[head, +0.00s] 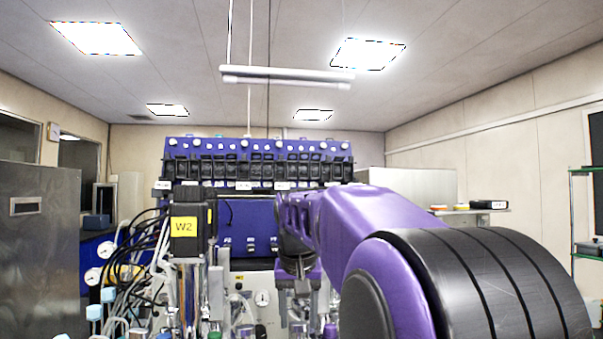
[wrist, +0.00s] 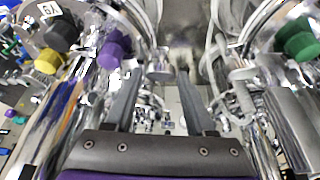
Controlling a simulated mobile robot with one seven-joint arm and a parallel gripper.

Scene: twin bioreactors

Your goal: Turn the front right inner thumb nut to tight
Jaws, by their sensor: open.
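My gripper (wrist: 158,76) is open in the wrist view, its two dark fingers apart and pointing toward shiny metal fittings. A short metal cylinder (wrist: 160,68) shows near the fingertips, between them. I cannot tell whether it is the front right inner thumb nut, or whether the fingers touch it. No thumb nut can be picked out clearly in either view. In the head view my purple arm reaches forward to the right of the bioreactor with the black W2-labelled motor (head: 188,215). The arm hides much of the equipment on the right, and my fingers are hard to make out.
In the wrist view a purple knob (wrist: 114,48) and a yellow knob (wrist: 49,61) are left of my fingers, a green knob (wrist: 298,40) right. Shiny pipes crowd both sides. In the head view a blue rack panel (head: 250,225) stands behind, and black cables hang at left.

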